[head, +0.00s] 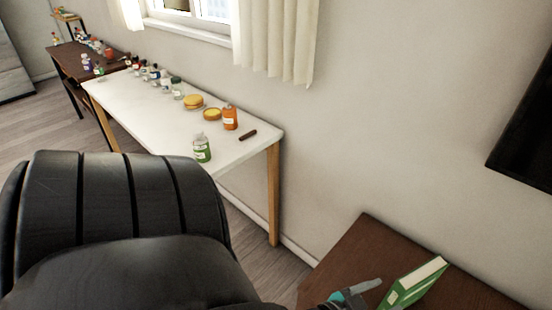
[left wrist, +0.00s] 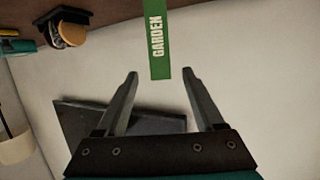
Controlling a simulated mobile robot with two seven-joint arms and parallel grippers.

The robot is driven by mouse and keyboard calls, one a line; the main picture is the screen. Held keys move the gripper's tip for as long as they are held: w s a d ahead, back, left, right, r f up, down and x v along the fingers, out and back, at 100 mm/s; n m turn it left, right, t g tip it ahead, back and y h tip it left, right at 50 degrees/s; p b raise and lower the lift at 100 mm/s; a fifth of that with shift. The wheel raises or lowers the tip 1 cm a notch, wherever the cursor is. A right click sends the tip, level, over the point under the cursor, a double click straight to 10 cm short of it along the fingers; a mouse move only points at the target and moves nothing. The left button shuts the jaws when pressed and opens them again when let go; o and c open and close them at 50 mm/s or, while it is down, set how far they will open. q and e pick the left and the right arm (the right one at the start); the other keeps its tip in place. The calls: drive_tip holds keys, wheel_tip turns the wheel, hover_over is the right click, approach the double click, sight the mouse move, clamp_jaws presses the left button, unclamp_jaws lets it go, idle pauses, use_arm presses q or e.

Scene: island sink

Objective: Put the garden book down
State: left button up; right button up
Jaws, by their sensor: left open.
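The garden book (head: 413,284) is green with pale pages. It stands on its edge, leaning a little, on the dark brown table at the lower right of the head view. My left gripper (head: 352,292) is just left of it, partly cut off by the bottom edge. In the left wrist view, the book's green spine (left wrist: 158,42) reads GARDEN and lies just beyond the open fingertips of my left gripper (left wrist: 160,74). The fingers are apart, with clear space between them, and do not hold the book. My right gripper is not recognisable in either view.
The brown table (head: 358,246) has bare wood left of the book, against the wall. A dark panel (head: 525,135) hangs on the wall above. A white table (head: 235,150) with jars and bottles stands farther left. A large black shape (head: 120,225) covers the lower left.

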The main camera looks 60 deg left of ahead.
use_arm(q)
drive_tip(key=s+f+g, duration=0.3)
drive_tip(key=s+f, duration=0.2)
drive_tip(key=f, duration=0.4)
drive_tip(key=s+f+g, duration=0.3)
drive_tip(key=s+f, duration=0.3)
drive_tip(key=f, duration=0.3)
drive_tip(key=s+a+f+g, duration=0.1)
drive_tip(key=s+f+g, duration=0.1)
drive_tip(key=s+f, duration=0.2)
drive_tip(key=s+a+f+g+y, duration=0.1)
drive_tip(key=s+f+g, duration=0.2)
drive_tip(key=s, duration=0.7)
drive_tip(key=s+a+f+m+g, duration=0.1)
drive_tip(key=s+f+g, duration=0.1)
drive_tip(key=s+f, duration=0.3)
drive_tip(key=s, duration=0.3)
drive_tip(key=shift+f+y, duration=0.4)
drive_tip(key=shift+s, duration=0.1)
